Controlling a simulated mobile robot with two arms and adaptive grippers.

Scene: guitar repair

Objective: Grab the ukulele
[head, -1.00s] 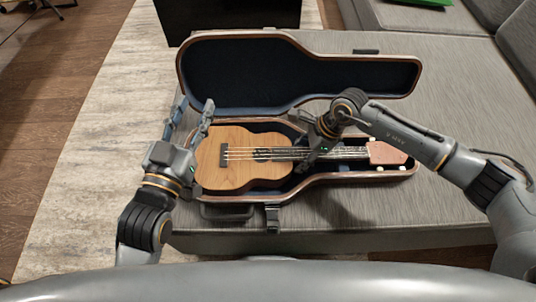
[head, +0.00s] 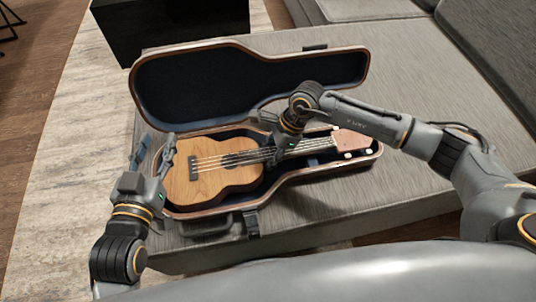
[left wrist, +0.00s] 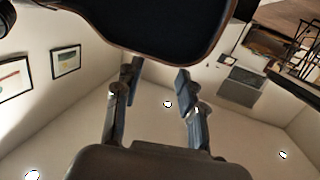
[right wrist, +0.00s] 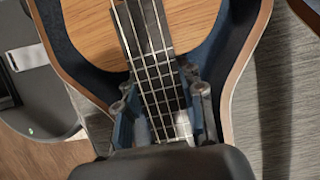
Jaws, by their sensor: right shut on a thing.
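The wooden ukulele (head: 215,182) is in its open case (head: 298,181) in the head view, body to the left and pinkish headstock to the right. It looks slightly tilted against the case, with the neck end raised. My right gripper (head: 277,151) is shut on the neck, near the body. The right wrist view shows the fingers (right wrist: 163,108) on both sides of the fretboard and strings (right wrist: 150,70). My left gripper (head: 154,148) is open and empty, beside the left end of the case. Its spread fingers (left wrist: 155,95) show in the left wrist view with nothing between them.
The case lid (head: 250,82) stands open behind the ukulele, lined in dark blue. The case lies on a grey upholstered seat (head: 400,170). A black box-like piece (head: 180,25) stands at the back left. The seat to the right of the case is clear.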

